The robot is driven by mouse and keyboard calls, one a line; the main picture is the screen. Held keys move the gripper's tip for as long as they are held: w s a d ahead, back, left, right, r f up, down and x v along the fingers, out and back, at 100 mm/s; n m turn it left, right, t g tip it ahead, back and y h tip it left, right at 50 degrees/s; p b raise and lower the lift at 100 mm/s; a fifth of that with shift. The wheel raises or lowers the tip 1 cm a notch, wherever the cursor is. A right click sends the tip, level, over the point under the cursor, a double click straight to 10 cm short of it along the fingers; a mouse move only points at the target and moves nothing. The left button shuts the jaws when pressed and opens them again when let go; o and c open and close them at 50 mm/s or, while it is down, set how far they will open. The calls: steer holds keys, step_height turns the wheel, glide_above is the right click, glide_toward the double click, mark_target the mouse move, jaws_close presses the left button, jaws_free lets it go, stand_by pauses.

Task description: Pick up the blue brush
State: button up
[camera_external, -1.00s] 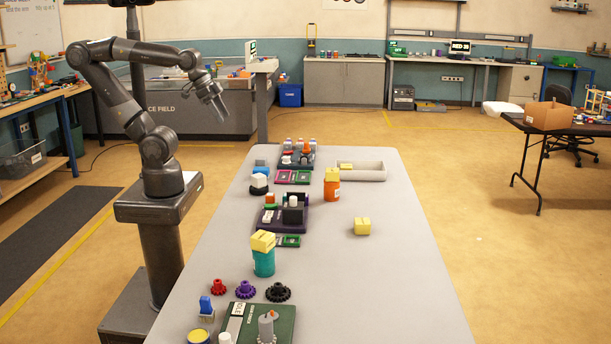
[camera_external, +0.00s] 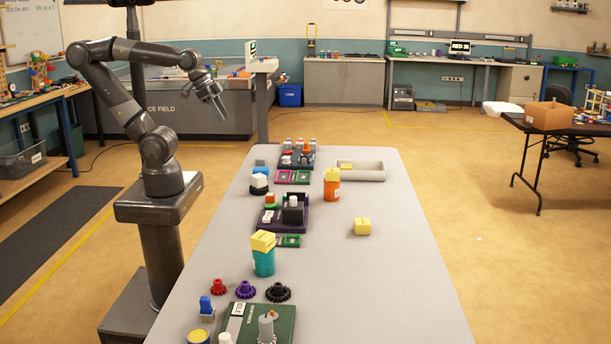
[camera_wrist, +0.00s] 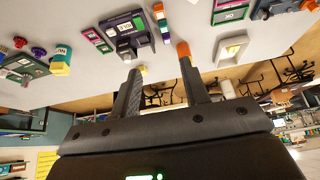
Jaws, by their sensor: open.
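A small upright blue piece (camera_external: 205,305) on a grey base stands near the front left edge of the table in the external view; it looks like the blue brush, but it is too small to be sure. My gripper (camera_external: 218,102) hangs in the air left of the far part of the table, well away from that piece. In the wrist view my gripper (camera_wrist: 160,80) has its two fingers spread apart, with nothing held between them.
The long grey table (camera_external: 390,270) carries a teal bottle with a yellow block (camera_external: 263,242), an orange bottle (camera_external: 332,190), several gears (camera_external: 246,290), a green board (camera_external: 285,322) and a grey tray (camera_external: 375,175). The table's right side is mostly clear.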

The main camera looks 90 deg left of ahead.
steer(key=w+d+r+g, duration=0.2)
steer(key=w+d+r, duration=0.2)
steer(key=w+d, duration=0.8)
steer(key=w+d+f+g, duration=0.1)
steer(key=w+d, duration=0.2)
steer(key=d, duration=0.5)
steer(key=w+d+f, duration=0.1)
steer(key=w+d, duration=0.3)
steer(key=d, duration=0.4)
steer(key=g, duration=0.3)
glide_toward(204, 298)
steer(key=shift+a, duration=0.1)
step_height(204, 298, down, 11)
steer(key=shift+s+r, duration=0.1)
steer(key=shift+c, duration=0.3)
